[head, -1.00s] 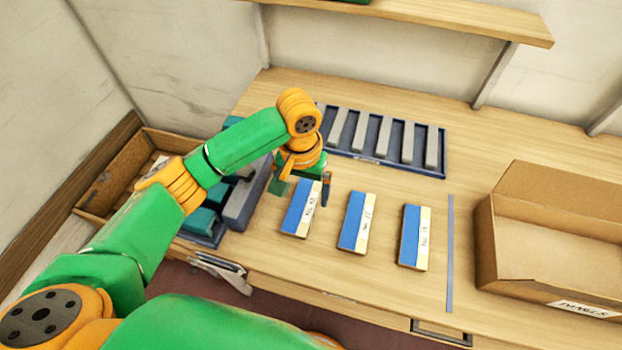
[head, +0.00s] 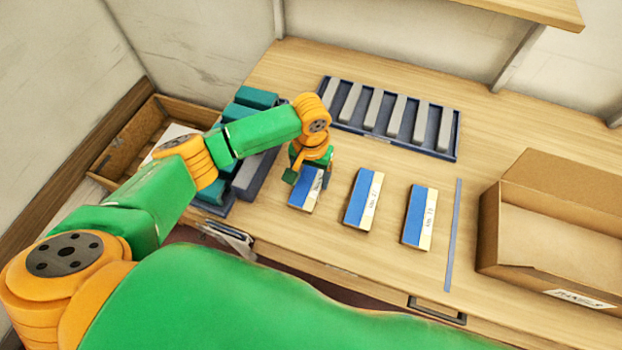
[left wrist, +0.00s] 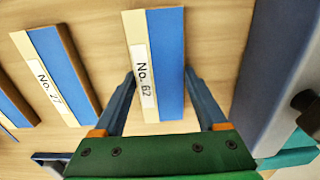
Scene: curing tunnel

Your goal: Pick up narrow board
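Three flat boards, each blue with a cream labelled strip, lie in a row on the wooden bench. The leftmost, marked No. 62 (head: 302,201), also shows in the left wrist view (left wrist: 168,50). The middle one is marked No. 27 (head: 361,199); the third board (head: 418,217) lies to its right. I cannot tell which is the narrow one. My left gripper (head: 310,181) is over the far end of board No. 62. In the left wrist view its open fingers (left wrist: 160,73) stand on either side of that board, close to its edges; contact is unclear. My right gripper is not in view.
A blue rack (head: 457,140) with several grey bars lies behind the boards. Grey and teal blocks (head: 256,97) stand left of my gripper, close beside it. An open cardboard box (head: 545,226) stands at the right, past a thin blue strip (head: 453,235).

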